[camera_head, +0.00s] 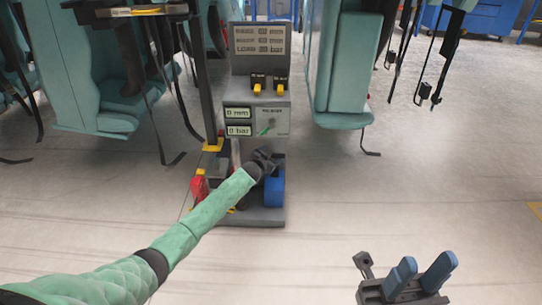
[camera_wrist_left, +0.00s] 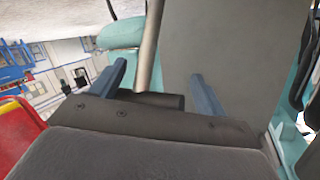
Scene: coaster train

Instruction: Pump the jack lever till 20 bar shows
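The jack unit (camera_head: 255,212) is a grey column on a flat base, with two lit readouts. The lower readout (camera_head: 238,130) shows 0 bar and the upper readout (camera_head: 237,112) shows 0 mm. My left gripper (camera_head: 265,160) is at the front of the column, low down; its fingers are hard to make out there. In the left wrist view its two blue fingers are apart, and a pale metal rod (camera_wrist_left: 150,45), apparently the jack lever, stands between them with gaps on both sides. My right gripper (camera_head: 423,264) is open and empty at the lower right.
A red part (camera_head: 198,187) and a blue part (camera_head: 274,190) sit low on the unit. Teal coaster seats (camera_head: 347,65) with hanging dark straps flank it. Two yellow-tipped switches (camera_head: 269,88) sit above the readouts. The floor at right is clear.

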